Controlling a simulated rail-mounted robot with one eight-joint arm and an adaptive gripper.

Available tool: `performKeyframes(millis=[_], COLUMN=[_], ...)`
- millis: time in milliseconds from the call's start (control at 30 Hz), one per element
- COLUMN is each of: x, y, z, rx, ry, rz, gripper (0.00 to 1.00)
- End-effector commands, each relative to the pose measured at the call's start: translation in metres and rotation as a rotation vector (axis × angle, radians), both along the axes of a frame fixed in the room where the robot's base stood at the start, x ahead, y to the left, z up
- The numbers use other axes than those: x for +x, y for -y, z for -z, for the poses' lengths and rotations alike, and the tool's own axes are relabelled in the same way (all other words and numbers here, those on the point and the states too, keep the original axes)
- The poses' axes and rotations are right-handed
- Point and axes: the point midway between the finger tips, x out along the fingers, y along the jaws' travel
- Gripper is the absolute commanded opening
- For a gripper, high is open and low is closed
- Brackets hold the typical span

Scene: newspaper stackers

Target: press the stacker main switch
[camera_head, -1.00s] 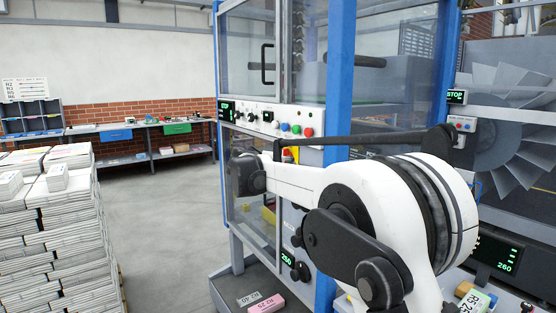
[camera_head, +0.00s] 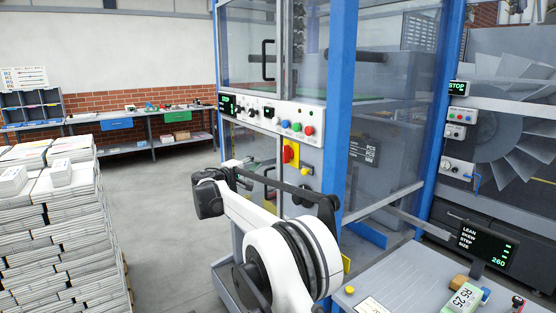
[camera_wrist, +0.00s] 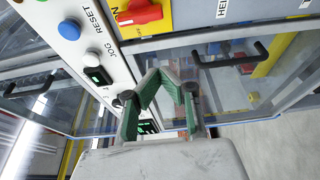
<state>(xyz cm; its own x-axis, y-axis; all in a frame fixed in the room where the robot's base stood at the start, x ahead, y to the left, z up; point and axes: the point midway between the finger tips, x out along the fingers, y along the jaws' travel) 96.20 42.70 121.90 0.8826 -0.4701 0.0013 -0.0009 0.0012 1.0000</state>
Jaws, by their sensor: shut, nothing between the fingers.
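The main switch, a red rotary handle on a yellow plate (camera_head: 291,152), is on the stacker's front panel below the button row. In the head view my gripper (camera_head: 236,164) is left of the switch, small and partly hidden by my wrist.
The control strip has blue (camera_head: 285,124) and red (camera_head: 309,130) buttons; the wrist view shows the blue RESET button (camera_wrist: 69,29) and white JOG button (camera_wrist: 93,54). A black door handle (camera_wrist: 226,55) lies near the fingers. Newspaper stacks (camera_head: 55,235) stand left, with open floor between.

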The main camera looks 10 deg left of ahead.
Motion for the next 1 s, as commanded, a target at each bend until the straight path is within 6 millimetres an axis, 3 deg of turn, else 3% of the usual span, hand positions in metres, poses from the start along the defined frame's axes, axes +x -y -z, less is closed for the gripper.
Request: performKeyframes(millis=[367, 800, 1000], x=[0.008, 0.064, 0.079], y=[0.006, 0.035, 0.043], z=[0.0, -0.001, -0.001], rx=[0.001, 0.001, 0.001], ry=[0.0, 0.0, 0.0], rz=[0.002, 0.001, 0.002], gripper=[0.0, 0.0, 0.0])
